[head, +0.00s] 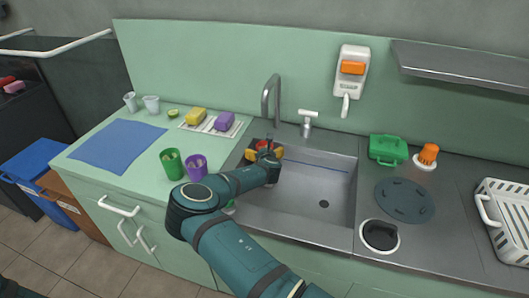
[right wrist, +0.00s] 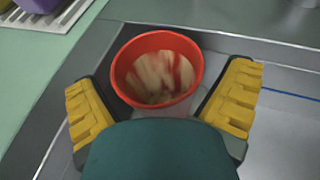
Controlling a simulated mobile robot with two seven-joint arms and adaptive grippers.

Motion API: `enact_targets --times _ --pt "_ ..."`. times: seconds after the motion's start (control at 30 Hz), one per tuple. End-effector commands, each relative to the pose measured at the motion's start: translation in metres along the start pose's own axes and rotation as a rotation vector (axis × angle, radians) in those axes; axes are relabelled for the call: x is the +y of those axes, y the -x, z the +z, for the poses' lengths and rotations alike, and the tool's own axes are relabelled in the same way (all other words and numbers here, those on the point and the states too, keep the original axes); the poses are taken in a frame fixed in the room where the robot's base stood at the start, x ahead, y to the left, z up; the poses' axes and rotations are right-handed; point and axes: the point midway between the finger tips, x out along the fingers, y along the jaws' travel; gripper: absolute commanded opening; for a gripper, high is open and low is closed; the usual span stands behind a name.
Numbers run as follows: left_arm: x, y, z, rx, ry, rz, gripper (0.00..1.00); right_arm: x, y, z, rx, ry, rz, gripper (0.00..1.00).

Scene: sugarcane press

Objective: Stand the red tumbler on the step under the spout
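What the tumbler stands on is hidden. A tall grey tap (head: 271,98) with a bent spout rises behind the sink. I cannot make out the step. My left gripper is out of view.
The steel sink (head: 315,200) is empty. Green (head: 171,163) and purple (head: 196,166) cups stand on the green counter, left of my arm. Yellow and purple sponges (head: 224,121) lie behind them. A green box (head: 388,149) and white rack (head: 503,215) are at right.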

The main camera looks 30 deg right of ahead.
Motion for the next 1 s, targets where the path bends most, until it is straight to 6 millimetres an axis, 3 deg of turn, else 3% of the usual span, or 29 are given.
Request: enact_targets --times 0.37,1.0 --pt "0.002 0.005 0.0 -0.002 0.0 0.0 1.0 0.0 0.003 0.005 0.0 0.0 0.0 1.0" --pt "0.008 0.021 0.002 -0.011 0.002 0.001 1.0 0.0 0.108 0.004 0.001 0.001 -0.002 1.0"
